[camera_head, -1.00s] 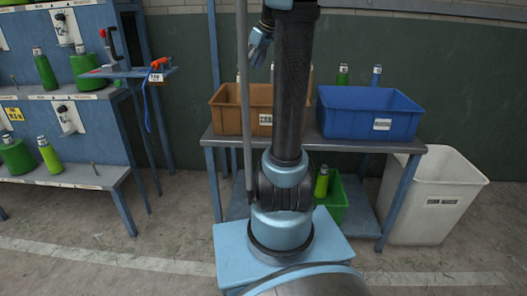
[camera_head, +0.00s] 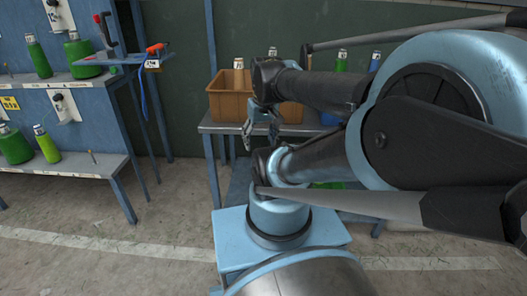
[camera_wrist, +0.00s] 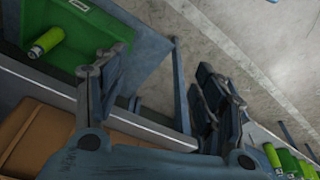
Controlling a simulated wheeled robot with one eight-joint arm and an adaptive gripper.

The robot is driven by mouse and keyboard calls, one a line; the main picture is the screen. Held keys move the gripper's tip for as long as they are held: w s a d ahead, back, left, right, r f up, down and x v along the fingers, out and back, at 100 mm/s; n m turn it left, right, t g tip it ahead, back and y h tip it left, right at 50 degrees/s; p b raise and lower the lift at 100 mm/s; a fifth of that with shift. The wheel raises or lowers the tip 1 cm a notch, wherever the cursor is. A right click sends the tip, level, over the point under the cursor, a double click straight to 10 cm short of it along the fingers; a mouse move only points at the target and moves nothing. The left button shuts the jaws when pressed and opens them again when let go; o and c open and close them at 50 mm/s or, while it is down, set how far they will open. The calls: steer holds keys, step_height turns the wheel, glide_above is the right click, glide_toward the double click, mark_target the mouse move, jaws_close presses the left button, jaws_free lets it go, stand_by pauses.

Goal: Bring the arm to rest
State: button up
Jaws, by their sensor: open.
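My gripper (camera_wrist: 160,88) is open in the wrist view, with its two dark fingers apart and nothing between them. In the head view my gripper (camera_head: 262,128) hangs in front of the brown bin (camera_head: 228,103), small and partly covered by my own arm. My arm is folded and fills much of the right side of the head view. It hides most of the blue bin (camera_head: 329,118).
A table (camera_head: 215,127) carries the bins, with a green bin (camera_wrist: 88,22) holding a green bottle (camera_wrist: 46,42) below. Shelves (camera_head: 85,85) with several green bottles stand at left. A marked line (camera_head: 110,249) crosses the open floor.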

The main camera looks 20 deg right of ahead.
steer(key=shift+m, duration=0.4)
steer(key=s+f, duration=0.2)
steer(key=f, duration=0.1)
steer(key=shift+s+d+f, duration=0.15)
steer(key=shift+s+d, duration=0.2)
steer(key=shift+s, duration=0.05)
